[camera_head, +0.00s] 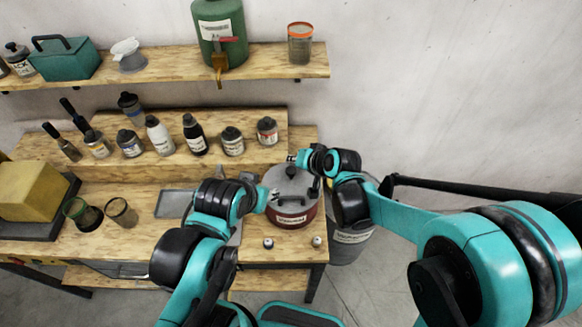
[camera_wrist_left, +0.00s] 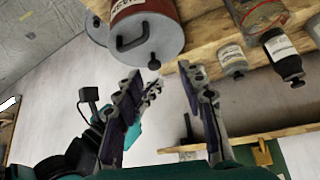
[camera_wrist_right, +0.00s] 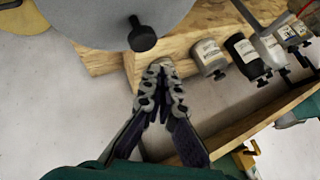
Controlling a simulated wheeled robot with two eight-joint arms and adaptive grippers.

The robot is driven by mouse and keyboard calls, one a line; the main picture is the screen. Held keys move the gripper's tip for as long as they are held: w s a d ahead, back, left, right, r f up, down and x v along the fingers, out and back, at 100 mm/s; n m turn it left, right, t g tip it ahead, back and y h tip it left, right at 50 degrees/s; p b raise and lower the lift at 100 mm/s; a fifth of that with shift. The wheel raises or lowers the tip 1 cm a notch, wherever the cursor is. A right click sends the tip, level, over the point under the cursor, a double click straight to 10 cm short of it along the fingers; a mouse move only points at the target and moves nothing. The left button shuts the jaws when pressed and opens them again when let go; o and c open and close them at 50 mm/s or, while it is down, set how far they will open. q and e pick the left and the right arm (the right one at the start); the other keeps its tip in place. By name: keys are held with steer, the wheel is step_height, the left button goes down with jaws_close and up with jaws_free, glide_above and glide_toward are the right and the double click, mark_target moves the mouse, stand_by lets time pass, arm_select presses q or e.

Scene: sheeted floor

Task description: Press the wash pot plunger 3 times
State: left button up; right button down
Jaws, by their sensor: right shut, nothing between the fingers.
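The wash pot (camera_head: 290,217) is dark red with a grey lid and a pale label, standing on the right end of the bench. Its plunger is a black knob (camera_head: 291,172) on the lid, upright in the right wrist view (camera_wrist_right: 142,36) and also showing in the left wrist view (camera_wrist_left: 153,62). My right gripper (camera_head: 294,158) is shut and empty, just behind the knob and apart from it; its closed fingertips show in the right wrist view (camera_wrist_right: 160,65). My left gripper (camera_wrist_left: 165,78) has its fingers spread and empty, at the pot's left side.
Several bottles and jars, such as a black bottle (camera_head: 195,138), stand on the raised shelf behind. Two small knobs (camera_head: 268,243) sit at the bench's front edge. A grey bin (camera_head: 350,250) stands right of the bench. A green tank (camera_head: 220,45) is on the upper shelf.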

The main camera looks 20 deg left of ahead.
mark_target(293, 171)
steer(key=shift+r+p, duration=1.05)
steer(key=shift+r, duration=0.75)
arm_select(q)
step_height(293, 171, up, 2)
steer(key=shift+r, duration=0.25)
jaws_close()
arm_select(e)
steer(key=shift+d, duration=0.1)
